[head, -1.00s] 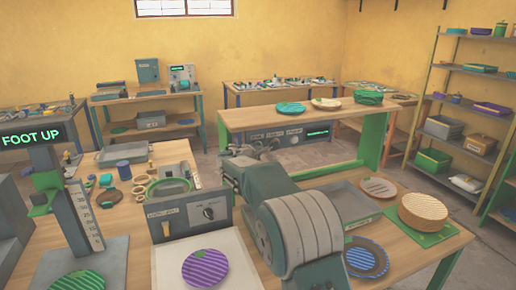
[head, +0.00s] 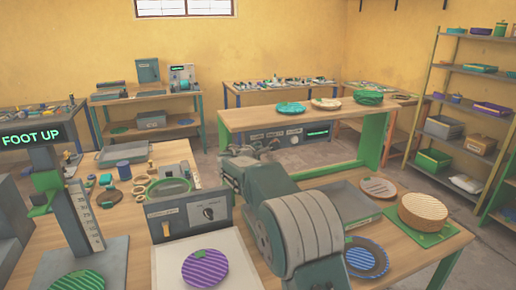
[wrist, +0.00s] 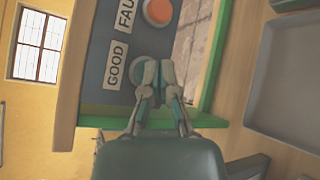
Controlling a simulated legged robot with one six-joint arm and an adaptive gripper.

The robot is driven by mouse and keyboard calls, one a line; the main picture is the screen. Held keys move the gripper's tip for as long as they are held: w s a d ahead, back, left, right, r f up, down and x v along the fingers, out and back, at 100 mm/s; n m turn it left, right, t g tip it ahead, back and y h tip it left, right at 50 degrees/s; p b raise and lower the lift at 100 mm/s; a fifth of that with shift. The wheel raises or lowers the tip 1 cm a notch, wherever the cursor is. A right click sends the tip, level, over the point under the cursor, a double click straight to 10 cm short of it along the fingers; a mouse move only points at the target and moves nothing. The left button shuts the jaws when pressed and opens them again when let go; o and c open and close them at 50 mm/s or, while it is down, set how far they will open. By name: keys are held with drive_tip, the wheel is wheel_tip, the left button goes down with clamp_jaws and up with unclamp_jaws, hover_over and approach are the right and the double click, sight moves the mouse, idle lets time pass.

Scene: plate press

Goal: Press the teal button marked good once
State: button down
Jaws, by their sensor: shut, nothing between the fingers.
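In the wrist view, my gripper (wrist: 158,74) is shut and empty, its fingertips in front of the button beside the GOOD label (wrist: 115,65). Only the pale left rim of that good button (wrist: 139,72) shows; the fingertips cover the rest, and I cannot tell whether they touch it. An orange button (wrist: 158,12) sits beside the partly cut-off FAULT label (wrist: 125,14) on the same dark panel (wrist: 92,72). In the head view, my gripper (head: 252,152) is small and points toward the far bench, whose front carries the panel (head: 270,138).
The far bench (head: 240,120) has a green frame and plates on top. A FOOT UP display (head: 30,136) stands at left. Shelving (head: 440,100) is at right.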

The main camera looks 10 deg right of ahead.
drive_tip(key=shift+s+d, duration=0.1)
drive_tip(key=shift+s, duration=0.4)
drive_tip(key=shift+s+d, duration=0.25)
drive_tip(key=shift+s, duration=1)
drive_tip(key=shift+s+d, duration=0.25)
drive_tip(key=shift+s, duration=0.95)
drive_tip(key=s+d+r+m+g, duration=0.1)
drive_tip(key=s+d+m+g, duration=0.15)
drive_tip(key=s, duration=0.55)
drive_tip(key=s+d+r+m+g+y, duration=0.1)
drive_tip(key=s+d+m, duration=0.1)
drive_tip(key=s+m, duration=0.35)
drive_tip(key=s+d+r+m+g, duration=0.1)
drive_tip(key=s+d+m+g, duration=0.1)
drive_tip(key=s, duration=0.7)
drive_tip(key=s+a+f+m+y, duration=0.2)
drive_tip(key=s, duration=0.5)
drive_tip(key=s+a+f+m+g+y, duration=0.1)
drive_tip(key=s+a+f+m+y, duration=0.1)
drive_tip(key=s, duration=0.6)
drive_tip(key=s+a+f+m+g+y, duration=0.1)
drive_tip(key=s+a+f+m+y, duration=0.1)
drive_tip(key=s, duration=0.6)
drive_tip(key=shift+s+a+f+m+y, duration=0.25)
drive_tip(key=shift+f+m+y, duration=0.4)
drive_tip(key=shift+m, duration=0.25)
drive_tip(key=shift+r, duration=0.1)
